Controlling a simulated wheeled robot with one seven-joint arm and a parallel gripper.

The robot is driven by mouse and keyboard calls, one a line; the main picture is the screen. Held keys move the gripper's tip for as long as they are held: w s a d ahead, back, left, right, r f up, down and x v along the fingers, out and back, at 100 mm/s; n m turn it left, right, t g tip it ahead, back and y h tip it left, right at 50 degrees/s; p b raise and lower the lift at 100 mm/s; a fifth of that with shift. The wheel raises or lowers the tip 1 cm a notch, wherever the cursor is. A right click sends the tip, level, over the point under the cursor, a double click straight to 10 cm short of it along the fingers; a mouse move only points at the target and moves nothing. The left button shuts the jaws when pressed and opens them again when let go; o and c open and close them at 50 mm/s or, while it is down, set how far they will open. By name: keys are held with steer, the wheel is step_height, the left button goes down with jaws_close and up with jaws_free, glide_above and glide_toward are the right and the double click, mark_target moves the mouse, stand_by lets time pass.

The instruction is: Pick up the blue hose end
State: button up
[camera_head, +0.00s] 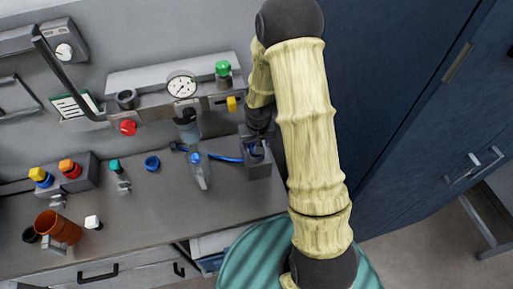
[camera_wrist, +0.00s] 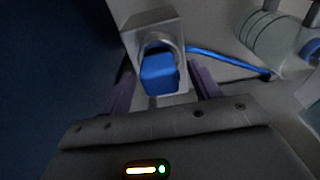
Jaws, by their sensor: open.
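The blue hose end (camera_wrist: 160,73) shows in the wrist view as a blue block in the round opening of a grey holder (camera_wrist: 150,22). In the head view the grey holder (camera_head: 258,171) stands near the right end of the counter, and the hose end is mostly hidden there by my gripper. A blue hose (camera_wrist: 222,58) runs from the holder; it also shows in the head view (camera_head: 226,158). My gripper (camera_wrist: 163,88) is open, with one purple finger on each side of the hose end. I cannot tell whether the fingers touch it.
A clear bottle (camera_head: 200,172) stands left of the holder. A panel with a gauge (camera_head: 182,86) and a green knob (camera_head: 222,68) is behind. A dark blue cabinet (camera_head: 400,90) is close on the right.

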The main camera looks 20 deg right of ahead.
steer(key=c, duration=1.1)
steer(key=shift+w+r+b, duration=0.1)
steer(key=shift+r+b, duration=0.35)
steer(key=shift+r, duration=0.3)
steer(key=shift+r+b, duration=0.4)
steer(key=shift+r, duration=0.5)
steer(key=s+a+b, duration=0.2)
steer(key=s+a, duration=0.1)
steer(key=s, duration=0.1)
steer(key=s+a+b, duration=0.2)
steer(key=s+a, duration=0.2)
steer(key=s, duration=0.1)
steer(key=s+a+b, duration=0.3)
steer(key=s+a, duration=0.1)
steer(key=s, duration=0.1)
steer(key=shift+a+r, duration=0.1)
steer(key=shift+a, duration=0.15)
